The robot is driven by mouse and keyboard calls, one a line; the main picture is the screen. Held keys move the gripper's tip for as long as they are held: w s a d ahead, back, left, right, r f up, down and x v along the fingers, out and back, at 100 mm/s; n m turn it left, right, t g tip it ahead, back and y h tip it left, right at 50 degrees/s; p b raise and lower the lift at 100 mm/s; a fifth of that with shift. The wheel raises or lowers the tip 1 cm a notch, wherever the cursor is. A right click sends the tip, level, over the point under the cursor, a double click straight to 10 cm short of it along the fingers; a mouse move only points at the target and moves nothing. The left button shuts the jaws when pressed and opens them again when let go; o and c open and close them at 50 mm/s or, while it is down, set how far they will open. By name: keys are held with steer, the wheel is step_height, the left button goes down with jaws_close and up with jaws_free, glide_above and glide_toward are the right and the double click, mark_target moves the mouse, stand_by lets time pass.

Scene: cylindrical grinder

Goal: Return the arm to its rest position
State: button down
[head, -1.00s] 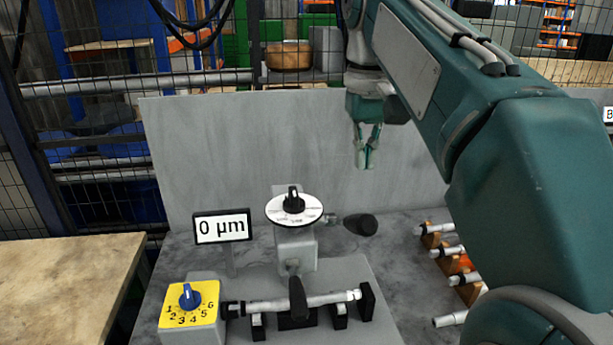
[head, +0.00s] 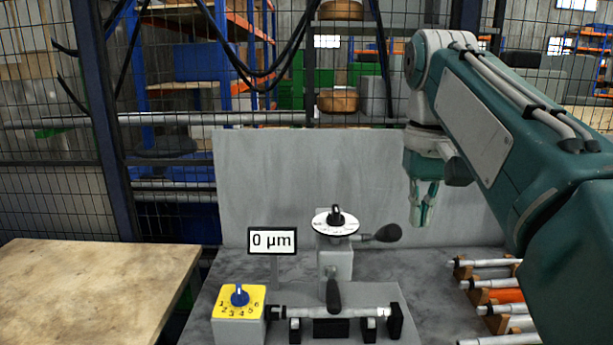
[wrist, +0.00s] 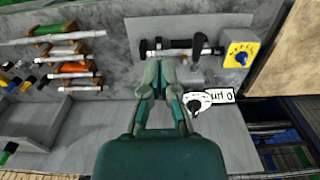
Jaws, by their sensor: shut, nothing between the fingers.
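My gripper (head: 424,208) hangs fingers down in front of the grey back panel, to the right of the grinder and well above the bench. Its fingers are closed together with nothing between them. In the wrist view, my gripper (wrist: 159,65) points toward the grinder and is also closed and empty. The grinder (head: 337,262) has a white dial with a black knob on top and a dark handle at its right. A silver shaft (head: 328,313) lies across its supports. The display (head: 272,241) reads 0 µm.
A yellow box (head: 240,300) with a blue selector knob stands at the left of the grinder. Several shafts (head: 490,285) lie on a rack at the right. A wooden table (head: 95,285) is at the left. The grey back panel (head: 300,180) and a wire fence stand behind.

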steer(key=s+f+t, duration=0.2)
steer(key=s+f, duration=0.5)
steer(key=f, duration=0.4)
steer(key=s+f+t, duration=0.3)
steer(key=s+f, duration=0.4)
steer(key=f, duration=0.5)
steer(key=shift+s+t, duration=0.25)
steer(key=shift+t, duration=0.05)
steer(key=shift+d+f, duration=0.1)
